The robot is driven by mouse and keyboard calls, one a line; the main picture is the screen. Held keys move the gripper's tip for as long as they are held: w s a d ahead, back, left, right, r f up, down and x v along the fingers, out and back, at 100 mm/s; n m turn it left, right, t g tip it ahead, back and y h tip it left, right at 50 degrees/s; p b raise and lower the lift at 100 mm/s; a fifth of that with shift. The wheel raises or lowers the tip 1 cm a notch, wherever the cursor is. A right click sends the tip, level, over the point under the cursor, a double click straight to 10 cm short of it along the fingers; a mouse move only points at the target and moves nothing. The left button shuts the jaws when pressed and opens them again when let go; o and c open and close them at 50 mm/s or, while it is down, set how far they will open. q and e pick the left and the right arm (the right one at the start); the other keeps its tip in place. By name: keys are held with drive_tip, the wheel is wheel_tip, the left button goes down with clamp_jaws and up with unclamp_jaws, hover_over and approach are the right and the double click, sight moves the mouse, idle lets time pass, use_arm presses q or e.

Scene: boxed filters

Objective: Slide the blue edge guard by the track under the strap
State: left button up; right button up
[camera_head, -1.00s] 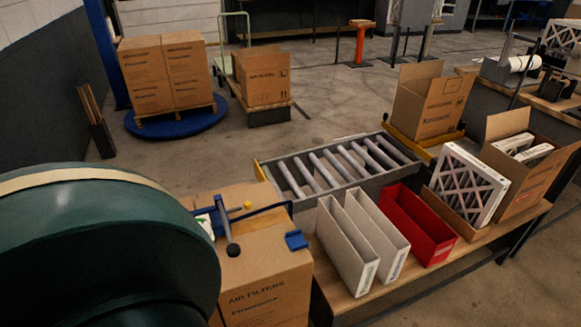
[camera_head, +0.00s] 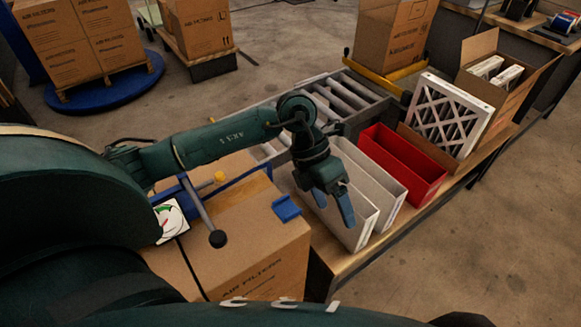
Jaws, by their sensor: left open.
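The blue edge guard (camera_head: 286,208) sits on the top of the "AIR FILTERS" carton (camera_head: 250,245), near its edge facing the white bins. A thin black strap (camera_head: 192,270) runs over the carton to the left of the guard; the two are apart. My left gripper (camera_head: 333,206) is open, pointing down, with blue-grey fingers. It is to the right of the guard, in front of the white bins, and touches nothing that I can make out. My right gripper is not in view.
A blue frame (camera_head: 240,180) with a black-knobbed lever (camera_head: 217,238) stands at the carton's back left. White bins (camera_head: 372,180), a red bin (camera_head: 402,165) and a pleated filter (camera_head: 450,115) stand on the bench. The roller conveyor (camera_head: 345,95) lies behind.

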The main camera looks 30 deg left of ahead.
sight(278, 191)
use_arm(q)
drive_tip(key=w+a+r+t+y, duration=0.1)
drive_tip(key=w+a+y, duration=0.15)
drive_tip(key=a, duration=0.35)
drive_tip(key=w+a+r+y, duration=0.1)
drive_tip(key=a+y, duration=0.3)
drive_tip(key=a, duration=0.1)
drive_tip(key=shift+n+h, duration=0.25)
drive_tip(key=shift+n, duration=0.15)
drive_tip(key=f, duration=1.3)
drive_tip(key=shift+w+a+f, duration=0.15)
drive_tip(key=shift+w+a, duration=0.05)
drive_tip(key=shift+a, duration=0.1)
drive_tip(key=shift+c, duration=0.2)
drive_tip(key=c, duration=1)
drive_tip(key=shift+w+a+b, duration=0.4)
drive_tip(key=shift+a, duration=0.55)
drive_tip(key=shift+w+a+b, duration=0.35)
drive_tip(key=shift+a+b, duration=0.1)
drive_tip(key=shift+a, duration=0.45)
drive_tip(key=shift+w+a+b, duration=0.4)
drive_tip(key=shift+a, duration=0.55)
drive_tip(key=shift+c, duration=0.2)
